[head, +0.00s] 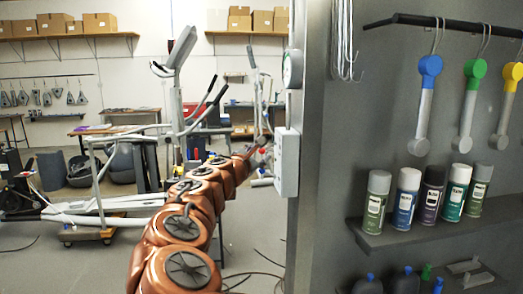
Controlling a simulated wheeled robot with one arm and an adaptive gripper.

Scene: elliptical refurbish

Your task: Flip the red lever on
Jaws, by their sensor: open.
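My copper-coloured arm reaches forward from the bottom middle. My gripper (263,143) is at its far end, small and dark, close to the left side of a light grey switch box (287,162). The box is fixed to the edge of the grey wall panel. I cannot make out a red lever on the box; its front faces away from me or is hidden. The gripper's fingers are too small to see clearly, and I cannot tell whether they touch anything.
The grey panel (320,200) fills the right, with spray cans (408,198) on a shelf (440,222) and coloured hanging tools (428,100). An elliptical machine (178,110) stands at left behind my arm. A wheeled dolly (90,232) and cables lie on the floor.

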